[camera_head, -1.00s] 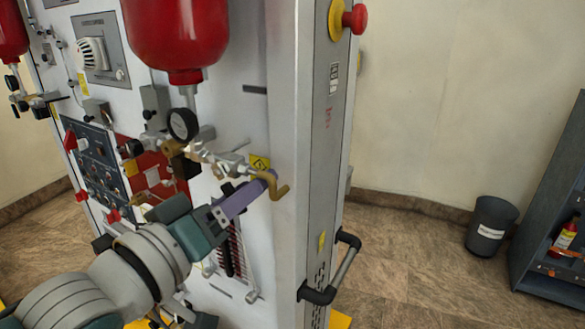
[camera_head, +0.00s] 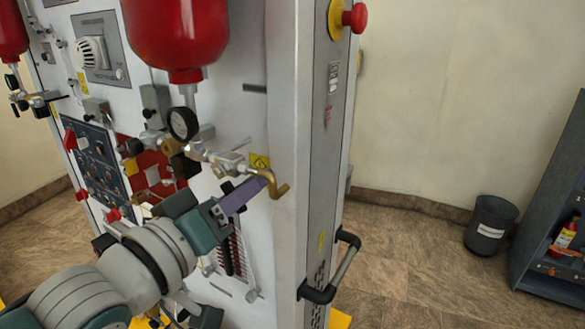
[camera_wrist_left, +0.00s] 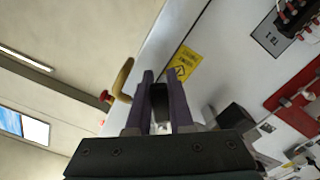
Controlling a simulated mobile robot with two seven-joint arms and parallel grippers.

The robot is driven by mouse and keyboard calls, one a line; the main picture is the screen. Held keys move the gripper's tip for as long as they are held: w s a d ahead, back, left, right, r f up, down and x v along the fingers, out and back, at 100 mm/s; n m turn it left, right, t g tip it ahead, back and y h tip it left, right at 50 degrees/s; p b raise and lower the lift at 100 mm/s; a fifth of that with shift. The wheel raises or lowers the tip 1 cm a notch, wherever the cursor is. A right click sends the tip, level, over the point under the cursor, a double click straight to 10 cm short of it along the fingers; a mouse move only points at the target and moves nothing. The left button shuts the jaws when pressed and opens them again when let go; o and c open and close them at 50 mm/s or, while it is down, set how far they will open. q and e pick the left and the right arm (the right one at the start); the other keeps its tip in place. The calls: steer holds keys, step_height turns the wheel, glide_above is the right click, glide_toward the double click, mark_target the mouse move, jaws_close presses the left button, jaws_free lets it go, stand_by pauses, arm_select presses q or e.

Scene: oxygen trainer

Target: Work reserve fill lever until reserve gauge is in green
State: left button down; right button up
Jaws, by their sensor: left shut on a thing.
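The brass, hooked lever (camera_head: 281,190) sticks out from the valve fittings near the panel's right edge. My left gripper (camera_head: 263,182), with purple fingers, is shut on the lever, whose bent end shows past the fingertips. In the left wrist view, the lever (camera_wrist_left: 122,82) shows just left of my left gripper (camera_wrist_left: 163,84); the exact contact is hard to see. A round gauge (camera_head: 183,123) with a white face and black rim sits below the large red cylinder (camera_head: 177,40). Its needle and green zone are too small to read. My right gripper is not in view.
A yellow warning label (camera_head: 259,161) is beside the lever. A black handle (camera_head: 333,270) juts from the cabinet's side, and a red button (camera_head: 355,18) sits above. A dark bin (camera_head: 490,226) and shelf stand at the right. The floor between is clear.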

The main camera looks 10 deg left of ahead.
arm_select(q)
steer(key=shift+f, duration=0.1)
stand_by(0.3)
steer(key=shift+w+a+f+m+b, duration=0.1)
steer(key=shift+a+m+b, duration=0.2)
steer(key=shift+m, duration=0.85)
steer(key=shift+w+a+f+m+b, duration=0.15)
steer(key=shift+a+m, duration=0.25)
steer(key=shift+m, duration=0.8)
steer(key=shift+w+a+f+m+b, duration=0.1)
steer(key=shift+a+m+b, duration=0.2)
steer(key=shift+m, duration=0.85)
steer(key=shift+a, duration=0.1)
steer(key=c, duration=0.8)
jaws_free()
